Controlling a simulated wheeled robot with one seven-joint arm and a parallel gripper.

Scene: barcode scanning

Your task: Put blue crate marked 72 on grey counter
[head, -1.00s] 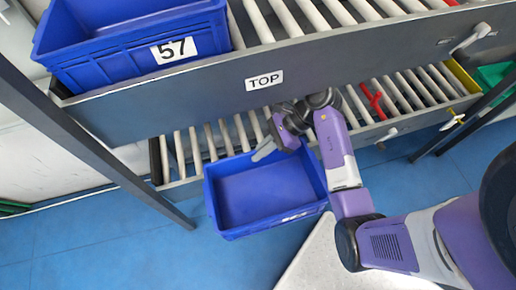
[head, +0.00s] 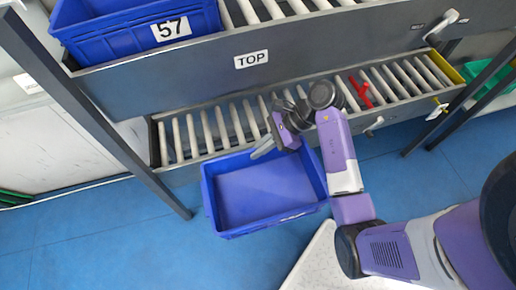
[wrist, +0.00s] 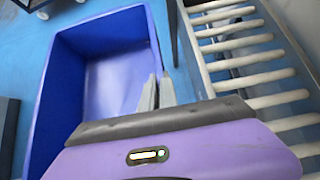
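An empty blue crate (head: 262,190) hangs in front of the lower roller shelf in the head view. Its number cannot be read; only a sliver of white marking shows on its near wall. It also fills the left of the wrist view (wrist: 58,85). My gripper (head: 262,148) is at the crate's far rim, on the shelf side. In the wrist view its two fingers (wrist: 157,92) are close together with the crate's rim between them, shut on it. No grey counter can be made out in either view.
Another blue crate marked 57 (head: 140,43) sits on the upper shelf, whose front board is labelled TOP (head: 160,83). The lower roller shelf (head: 215,128) holds a red item (head: 361,91). A dark rack leg (head: 105,135) stands left. Blue floor (head: 90,235) is open at lower left.

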